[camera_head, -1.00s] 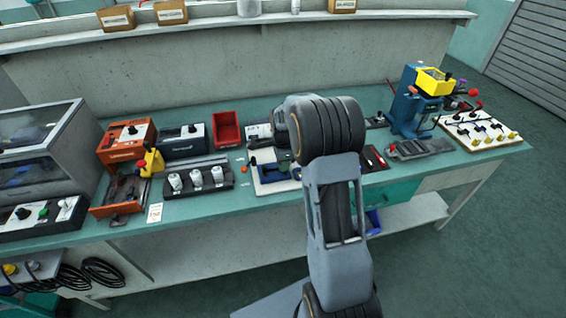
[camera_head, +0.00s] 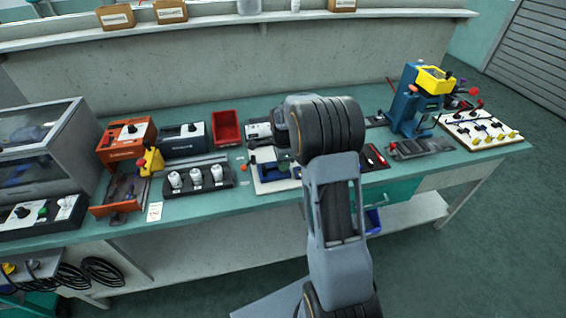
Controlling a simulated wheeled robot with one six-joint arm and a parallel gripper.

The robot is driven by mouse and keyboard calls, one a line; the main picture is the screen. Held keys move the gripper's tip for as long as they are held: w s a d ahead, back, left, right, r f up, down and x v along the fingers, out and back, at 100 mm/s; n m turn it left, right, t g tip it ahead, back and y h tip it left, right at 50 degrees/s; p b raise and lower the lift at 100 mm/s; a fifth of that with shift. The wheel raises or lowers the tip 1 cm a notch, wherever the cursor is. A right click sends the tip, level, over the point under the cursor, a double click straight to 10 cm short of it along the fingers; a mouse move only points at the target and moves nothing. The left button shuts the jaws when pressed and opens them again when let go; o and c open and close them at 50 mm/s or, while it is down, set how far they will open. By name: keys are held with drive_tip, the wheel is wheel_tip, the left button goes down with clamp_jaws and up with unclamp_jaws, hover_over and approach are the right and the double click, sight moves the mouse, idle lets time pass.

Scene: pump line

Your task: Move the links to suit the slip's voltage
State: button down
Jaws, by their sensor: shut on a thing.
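A small printed white slip (camera_head: 155,212) lies at the bench's front edge, its writing too small to read. I cannot make out the links for certain; the middle of the bench is partly hidden by my arm. My gripper (camera_head: 264,154) is mostly hidden beside my wrist, above a white-based blue fixture (camera_head: 268,187). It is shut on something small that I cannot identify. A small orange-red piece (camera_head: 243,167) shows just left of the fixture.
A red bin (camera_head: 227,128), an orange unit (camera_head: 126,140) and a rack of white cylinders (camera_head: 197,189) stand to the left. A blue press (camera_head: 409,110) and a white board with yellow knobs (camera_head: 451,128) stand to the right. Bare bench shows behind the bin.

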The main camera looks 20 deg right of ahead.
drive_tip(key=c, duration=0.8)
unclamp_jaws()
drive_tip(key=shift+r, duration=0.1)
drive_tip(key=shift+r+p, duration=2.8)
drive_tip(key=shift+r, duration=0.85)
